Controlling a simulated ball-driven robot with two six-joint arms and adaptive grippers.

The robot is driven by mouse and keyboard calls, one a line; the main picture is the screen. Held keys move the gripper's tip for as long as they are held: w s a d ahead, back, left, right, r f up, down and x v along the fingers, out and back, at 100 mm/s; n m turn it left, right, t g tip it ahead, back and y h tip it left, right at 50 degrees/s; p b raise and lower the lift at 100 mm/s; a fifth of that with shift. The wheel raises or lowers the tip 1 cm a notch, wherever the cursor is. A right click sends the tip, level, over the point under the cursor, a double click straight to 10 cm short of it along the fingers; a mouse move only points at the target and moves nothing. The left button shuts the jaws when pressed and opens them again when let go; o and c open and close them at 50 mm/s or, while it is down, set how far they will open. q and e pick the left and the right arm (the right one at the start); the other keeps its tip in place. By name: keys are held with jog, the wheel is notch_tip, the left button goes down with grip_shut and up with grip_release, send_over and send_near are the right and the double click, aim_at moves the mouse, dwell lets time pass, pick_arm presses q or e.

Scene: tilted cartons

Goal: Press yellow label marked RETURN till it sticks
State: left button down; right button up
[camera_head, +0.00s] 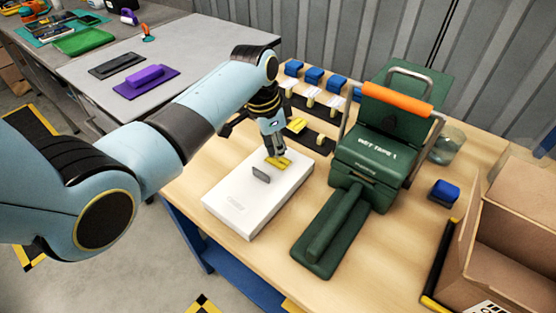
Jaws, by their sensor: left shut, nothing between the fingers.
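A white carton (240,205) lies flat on the wooden table. A small yellow piece (284,163) shows on its far part, right at my left gripper's fingertips; it looks like the yellow label, but no RETURN marking can be read. My left gripper (275,154) comes down from above, shut and empty, with its tips at or just over the yellow piece. I cannot tell whether they touch it. The fingers partly hide the label. A second yellow piece (297,125) shows just behind the gripper. My right gripper is not in view.
A small grey block (261,175) sits on the carton. Blue-handled stamps (313,75) line the back. An open cardboard box (515,235) is at the right edge. A grey table (200,45) stands behind left.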

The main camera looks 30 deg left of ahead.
aim_at(277, 161)
pick_arm(q)
jog(key=shift+f, duration=0.3)
jog(key=shift+f+b, duration=0.65)
jog(key=shift+f, duration=0.05)
dwell(0.3)
jog(key=shift+r, duration=0.1)
dwell(0.3)
notch_tip(277, 161, up, 7)
jog(key=p, duration=0.8)
